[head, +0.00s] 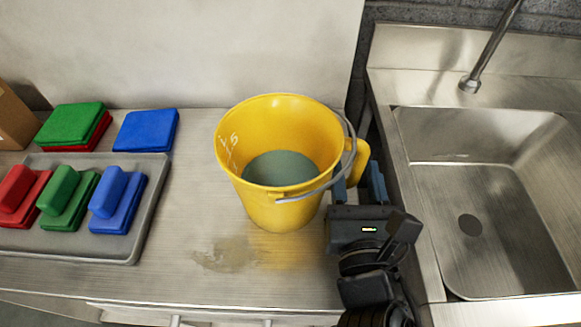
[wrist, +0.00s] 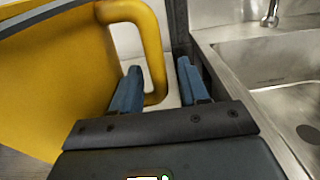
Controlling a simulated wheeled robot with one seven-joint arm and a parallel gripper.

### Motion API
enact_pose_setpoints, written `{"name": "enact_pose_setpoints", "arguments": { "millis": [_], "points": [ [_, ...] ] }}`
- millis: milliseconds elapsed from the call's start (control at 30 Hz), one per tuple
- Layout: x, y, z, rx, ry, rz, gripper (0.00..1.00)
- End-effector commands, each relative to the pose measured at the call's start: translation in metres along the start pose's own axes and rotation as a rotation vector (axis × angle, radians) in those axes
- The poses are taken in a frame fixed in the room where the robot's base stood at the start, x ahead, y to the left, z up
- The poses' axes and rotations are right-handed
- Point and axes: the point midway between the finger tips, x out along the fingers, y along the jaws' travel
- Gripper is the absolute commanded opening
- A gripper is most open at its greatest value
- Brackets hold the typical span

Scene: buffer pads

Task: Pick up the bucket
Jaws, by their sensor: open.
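A yellow bucket (head: 280,210) stands upright on the metal counter, with grey-green liquid or a grey-green bottom showing inside. Its grey wire bail (head: 312,192) hangs down over the front right rim. A yellow side handle (head: 358,164) sticks out on its right; in the wrist view the handle (wrist: 153,50) is a large loop beside the bucket wall (wrist: 55,75). My gripper (wrist: 158,80) is open, with its blue fingers pointing toward the handle. The handle's lower part lies between the fingertips in the wrist view, close to the left finger. I cannot tell whether they touch.
A steel sink (head: 475,190) with a faucet (head: 470,82) is at the right, close to my gripper. A grey tray (head: 120,245) with red, green and blue pad holders is at the left. Green and blue pads (head: 146,131) lie behind it. A wet patch (head: 225,254) is in front of the bucket.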

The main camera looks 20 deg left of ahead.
Motion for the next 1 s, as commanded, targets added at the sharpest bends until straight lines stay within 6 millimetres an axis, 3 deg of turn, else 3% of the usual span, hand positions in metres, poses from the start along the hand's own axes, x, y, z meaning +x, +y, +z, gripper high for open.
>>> {"name": "enact_pose_setpoints", "arguments": {
  "millis": [300, 767, 1000],
  "points": [
    [0.0065, 0.0000, -0.0002, 0.000, 0.000, 0.000, 0.44],
    [0.0062, 0.0000, -0.0002, 0.000, 0.000, 0.001, 0.01],
    [0.0062, 0.0000, -0.0002, 0.000, 0.000, 0.001, 0.00]
  ]
}}
